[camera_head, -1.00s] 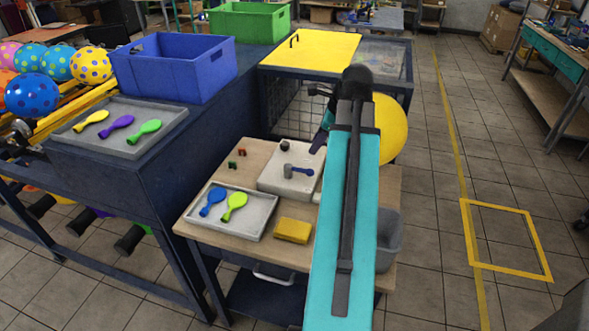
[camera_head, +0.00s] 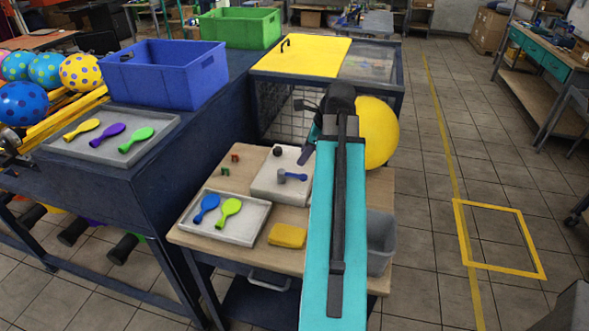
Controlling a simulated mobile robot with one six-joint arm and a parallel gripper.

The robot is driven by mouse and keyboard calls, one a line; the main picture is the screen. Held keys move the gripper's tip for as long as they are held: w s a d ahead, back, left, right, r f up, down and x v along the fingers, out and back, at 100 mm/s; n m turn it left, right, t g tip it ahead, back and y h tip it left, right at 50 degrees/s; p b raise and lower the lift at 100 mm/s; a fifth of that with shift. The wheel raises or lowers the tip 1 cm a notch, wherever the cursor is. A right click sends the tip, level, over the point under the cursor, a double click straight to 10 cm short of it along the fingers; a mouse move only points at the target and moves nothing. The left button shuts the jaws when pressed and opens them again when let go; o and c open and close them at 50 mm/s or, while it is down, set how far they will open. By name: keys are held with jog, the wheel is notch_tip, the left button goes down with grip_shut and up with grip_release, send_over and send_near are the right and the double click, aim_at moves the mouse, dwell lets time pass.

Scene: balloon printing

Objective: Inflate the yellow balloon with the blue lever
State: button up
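A large, round, inflated yellow balloon (camera_head: 378,132) is at the right rear of the wooden table, its left side hidden by my arm. How it is attached is hidden. The small blue lever (camera_head: 294,176) with a grey knob lies on the pale box (camera_head: 268,187) on the table. My gripper (camera_head: 301,151) is just above and behind the lever, apart from it as far as I can see. It is mostly hidden by my teal arm, so its opening does not show. A flat yellow balloon (camera_head: 81,130) lies on the left grey tray.
A grey tray (camera_head: 248,236) on the table holds a blue and a lime balloon. A yellow sponge (camera_head: 287,235) lies beside it. Red and green bits (camera_head: 229,164) are left of the box.

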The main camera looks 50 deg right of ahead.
aim_at(295, 175)
jog(key=shift+p+x, duration=1.05)
jog(key=shift+x, duration=4.15)
jog(key=shift+c, duration=0.4)
grip_shut()
jog(key=shift+d, duration=0.1)
